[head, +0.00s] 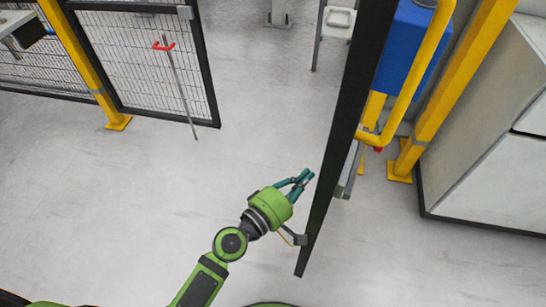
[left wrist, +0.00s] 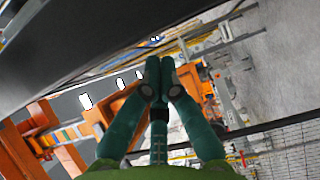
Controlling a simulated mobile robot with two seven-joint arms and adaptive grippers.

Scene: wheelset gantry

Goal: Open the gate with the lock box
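A dark gate leaf (head: 335,130), seen nearly edge-on, runs from the top of the head view down to the lower middle. A grey box (head: 349,170), which looks like the lock box, sits at its right side, partly hidden by the leaf. A small grey bracket (head: 294,237) sticks out from the leaf's left side near its lower end. My left gripper (head: 311,175) is just left of the leaf; contact cannot be told. Its teal fingers meet at the tips in the left wrist view (left wrist: 158,68), with nothing seen between them. My right gripper is out of view.
A mesh fence panel (head: 150,60) with a red-handled rod (head: 178,80) stands at upper left beside a yellow post (head: 80,55). Yellow posts, a blue box (head: 408,45) and a grey cabinet (head: 490,150) stand at right. The floor between fence and leaf is clear.

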